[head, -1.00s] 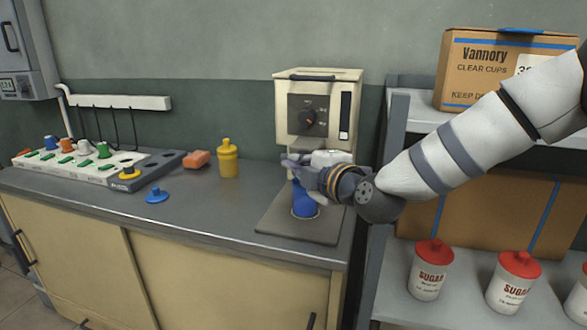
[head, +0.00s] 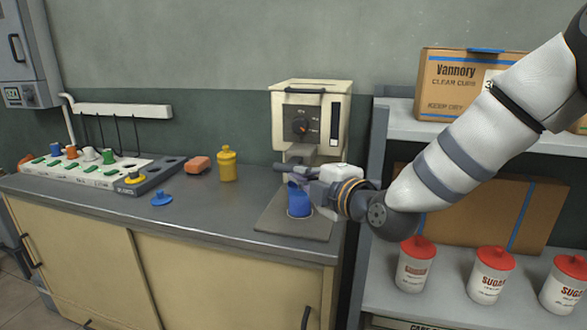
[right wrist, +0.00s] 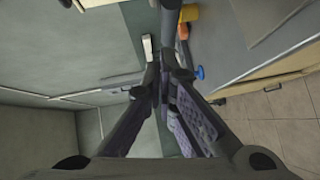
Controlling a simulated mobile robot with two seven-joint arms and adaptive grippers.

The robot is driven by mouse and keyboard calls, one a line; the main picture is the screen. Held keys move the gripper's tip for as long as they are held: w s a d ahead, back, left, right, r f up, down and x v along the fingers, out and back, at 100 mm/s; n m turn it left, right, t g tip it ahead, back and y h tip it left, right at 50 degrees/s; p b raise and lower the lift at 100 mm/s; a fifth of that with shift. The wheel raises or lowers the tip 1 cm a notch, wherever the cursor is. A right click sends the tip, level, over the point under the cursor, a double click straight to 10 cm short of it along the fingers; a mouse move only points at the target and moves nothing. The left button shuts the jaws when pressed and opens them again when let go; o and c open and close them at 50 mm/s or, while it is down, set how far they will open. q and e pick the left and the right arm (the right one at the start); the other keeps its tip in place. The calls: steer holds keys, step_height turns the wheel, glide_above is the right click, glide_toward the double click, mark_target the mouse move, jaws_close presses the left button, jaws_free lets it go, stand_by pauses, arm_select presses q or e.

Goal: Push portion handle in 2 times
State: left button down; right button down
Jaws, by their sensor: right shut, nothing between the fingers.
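The cream dispenser (head: 311,97) stands at the back right of the counter in the head view, with a dark dial on its front. I cannot make out the portion handle clearly; the area under the dispenser front is partly hidden by my right gripper. My right gripper (head: 280,168) is shut and empty, pointing left just below the dispenser front and above a blue cup (head: 299,204). The cup stands upright on the grey base plate (head: 272,222). In the right wrist view the gripper's fingertips (right wrist: 164,72) meet. Contact with the handle cannot be told. My left gripper is out of view.
A tray (head: 167,178) with several coloured items stands farther left. A shelf (head: 375,300) holds sugar jars (head: 414,268) and a box (head: 440,82) on the right.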

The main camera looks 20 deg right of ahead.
steer(key=v, duration=0.4)
steer(key=shift+a, duration=0.1)
stand_by(0.8)
steer(key=s+f+m+g+h, duration=0.1)
steer(key=s+f+m+g, duration=0.35)
steer(key=s+f, duration=0.6)
steer(key=s+f+m+g+h, duration=0.1)
steer(key=s+f+m+g, duration=0.35)
steer(key=f, duration=1.15)
steer(key=s+f+m+g, duration=0.4)
steer(key=s+f+m, duration=0.1)
steer(key=s, duration=0.9)
steer(key=s+d+f+m+g+h, duration=0.1)
steer(key=s+f+m+g, duration=0.3)
steer(key=s, duration=1)
step_height(320, 180, down, 2)
steer(key=shift+f+m, duration=0.1)
steer(key=shift+m, duration=0.5)
